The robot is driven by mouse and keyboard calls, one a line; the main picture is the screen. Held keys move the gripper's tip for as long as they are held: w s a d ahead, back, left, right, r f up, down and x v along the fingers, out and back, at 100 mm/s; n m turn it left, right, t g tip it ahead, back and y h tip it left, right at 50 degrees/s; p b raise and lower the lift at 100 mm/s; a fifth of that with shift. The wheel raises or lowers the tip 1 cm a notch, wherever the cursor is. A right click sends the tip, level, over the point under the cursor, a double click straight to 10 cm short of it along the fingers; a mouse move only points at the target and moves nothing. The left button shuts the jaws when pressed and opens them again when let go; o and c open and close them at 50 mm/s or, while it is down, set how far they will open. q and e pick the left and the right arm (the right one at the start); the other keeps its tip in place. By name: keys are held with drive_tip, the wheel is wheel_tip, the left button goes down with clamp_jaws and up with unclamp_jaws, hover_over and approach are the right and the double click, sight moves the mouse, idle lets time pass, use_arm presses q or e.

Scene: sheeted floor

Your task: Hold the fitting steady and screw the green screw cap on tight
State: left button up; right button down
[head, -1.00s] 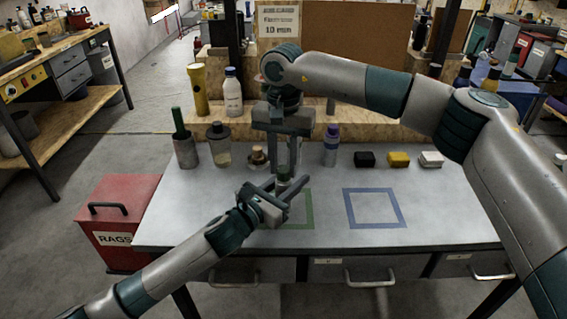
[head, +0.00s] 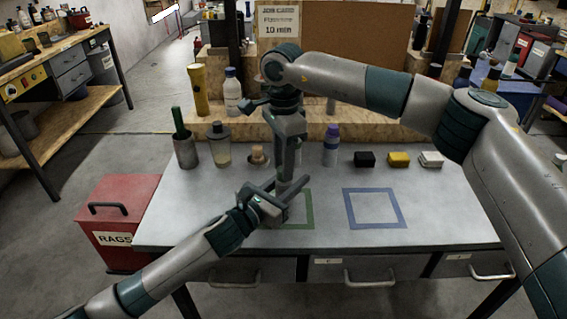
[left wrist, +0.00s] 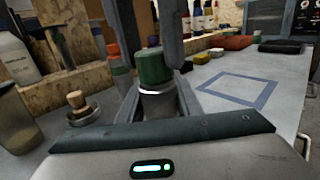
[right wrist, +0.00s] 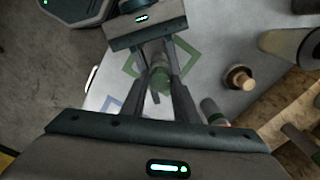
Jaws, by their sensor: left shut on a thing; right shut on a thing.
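The green screw cap (left wrist: 153,67) sits upright on top of the grey metal fitting (left wrist: 159,104) in the left wrist view, with a bright ring just under it. My left gripper (head: 287,186) comes in low from the left and is shut on the fitting. My right gripper (head: 284,172) points down from above and is shut on the cap, a finger at each side. In the right wrist view the cap (right wrist: 158,80) shows between its fingers. In the head view my fingers largely hide cap and fitting. I cannot tell how far the cap is threaded.
The bench has a green square outline (head: 311,212) beside the grippers and a blue one (head: 347,207) to the right, empty. Bottles, a brush pot (head: 186,152) and small blocks (head: 398,159) line the back. A red rags bin (head: 112,216) stands left. The front right bench is clear.

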drive_tip(key=m, duration=0.8)
drive_tip(key=c, duration=1.3)
unclamp_jaws()
drive_tip(key=shift+r, duration=0.15)
wheel_tip(320, 180, up, 12)
use_arm(q)
drive_tip(key=o, duration=1.3)
